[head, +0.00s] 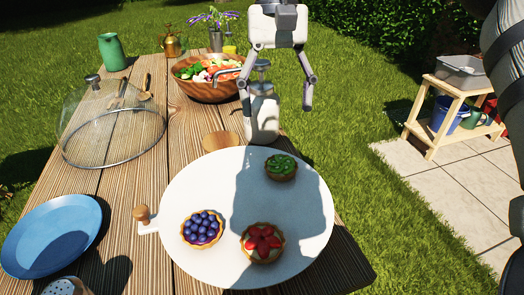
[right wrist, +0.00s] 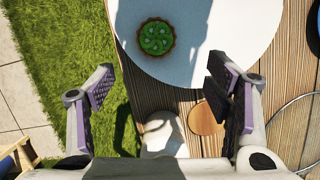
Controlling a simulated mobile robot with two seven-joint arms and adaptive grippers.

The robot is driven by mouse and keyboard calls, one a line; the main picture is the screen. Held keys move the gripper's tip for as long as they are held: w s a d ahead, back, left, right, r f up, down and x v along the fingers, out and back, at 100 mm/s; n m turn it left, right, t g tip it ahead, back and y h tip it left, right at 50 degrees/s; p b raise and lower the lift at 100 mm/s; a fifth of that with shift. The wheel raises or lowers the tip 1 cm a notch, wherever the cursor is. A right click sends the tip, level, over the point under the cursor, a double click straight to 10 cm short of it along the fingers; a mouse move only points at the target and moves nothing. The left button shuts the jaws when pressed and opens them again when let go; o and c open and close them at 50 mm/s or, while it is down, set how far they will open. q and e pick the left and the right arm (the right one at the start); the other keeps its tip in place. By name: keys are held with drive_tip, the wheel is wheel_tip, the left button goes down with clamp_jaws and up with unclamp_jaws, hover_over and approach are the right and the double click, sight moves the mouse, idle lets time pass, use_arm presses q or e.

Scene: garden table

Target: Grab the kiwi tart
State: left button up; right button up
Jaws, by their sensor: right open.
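The kiwi tart (head: 281,167), a small tart with a green top, sits on the far right part of a round white board (head: 300,262). A blueberry tart (head: 202,229) and a strawberry tart (head: 262,243) lie nearer on the same board. My right gripper (head: 277,95) is open and empty, beyond the kiwi tart at the far side of the board. In the right wrist view the kiwi tart (right wrist: 156,38) lies ahead of the spread fingers (right wrist: 162,100), apart from them. My left gripper is not in view.
A pump bottle (head: 262,115) stands close by my right gripper, partly hidden. A salad bowl (head: 205,86), a glass dome (head: 112,125) and a blue plate (head: 52,235) are on the wooden table. Grass lies right of it.

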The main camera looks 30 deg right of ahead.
sight(281, 162)
drive_tip(key=x, duration=0.9)
drive_tip(key=shift+s+d, duration=0.2)
drive_tip(key=shift+s, duration=0.25)
drive_tip(key=shift+a+f, duration=0.1)
drive_tip(key=shift+f, duration=0.4)
drive_tip(key=c, duration=1.2)
